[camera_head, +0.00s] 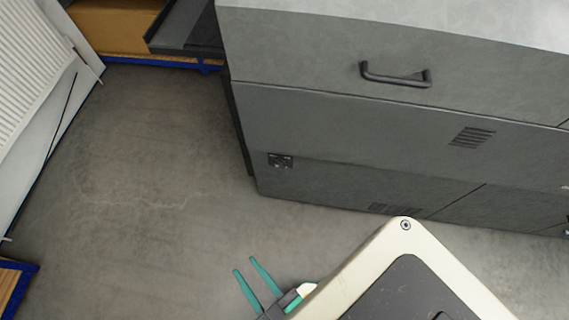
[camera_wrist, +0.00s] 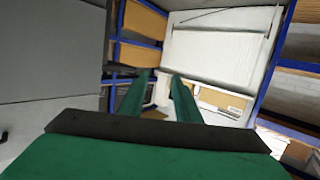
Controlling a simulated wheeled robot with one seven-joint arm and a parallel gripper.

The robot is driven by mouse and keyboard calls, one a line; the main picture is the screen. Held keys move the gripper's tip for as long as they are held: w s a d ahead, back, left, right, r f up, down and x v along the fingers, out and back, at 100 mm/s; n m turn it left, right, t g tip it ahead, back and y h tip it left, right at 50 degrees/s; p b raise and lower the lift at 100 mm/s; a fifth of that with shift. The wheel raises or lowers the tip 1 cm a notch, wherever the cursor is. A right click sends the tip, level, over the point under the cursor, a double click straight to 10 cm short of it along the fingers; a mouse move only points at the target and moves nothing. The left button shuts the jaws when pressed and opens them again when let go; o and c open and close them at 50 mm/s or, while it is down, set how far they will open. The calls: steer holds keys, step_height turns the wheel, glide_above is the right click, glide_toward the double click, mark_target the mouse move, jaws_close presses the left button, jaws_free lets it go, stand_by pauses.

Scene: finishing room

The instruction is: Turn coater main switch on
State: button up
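The coater is a large grey machine (camera_head: 380,140) across the upper right of the head view. A small dark switch (camera_head: 280,160) sits low on its front panel, near the left corner; its setting is too small to read. My gripper (camera_head: 253,272) shows at the bottom of the head view, its two green fingers apart and empty, over the floor in front of the machine and below the switch in the picture. In the wrist view my gripper (camera_wrist: 162,90) points toward a white panelled door, with nothing between the fingers. The switch is not visible there.
The coater has a dark handle (camera_head: 396,75) and vents (camera_head: 472,137). A white ribbed door or radiator (camera_head: 35,70) stands at left. Blue-framed shelving with boxes (camera_head: 115,25) is at the back; a blue-edged rack (camera_head: 15,285) is at lower left. Floor between is clear.

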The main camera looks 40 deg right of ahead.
steer(key=w+d+f+t+h, duration=0.1)
steer(key=w+d+f+h, duration=0.15)
steer(key=f, duration=0.25)
steer(key=w+d+f+h, duration=0.1)
steer(key=w+f, duration=0.3)
steer(key=f, duration=0.2)
steer(key=m+g+h, duration=0.1)
steer(key=g+h, duration=0.4)
steer(key=h, duration=0.5)
glide_toward(280, 164)
steer(key=x, duration=0.7)
steer(key=shift+w+f, duration=0.3)
steer(key=shift+d, duration=0.1)
jaws_close()
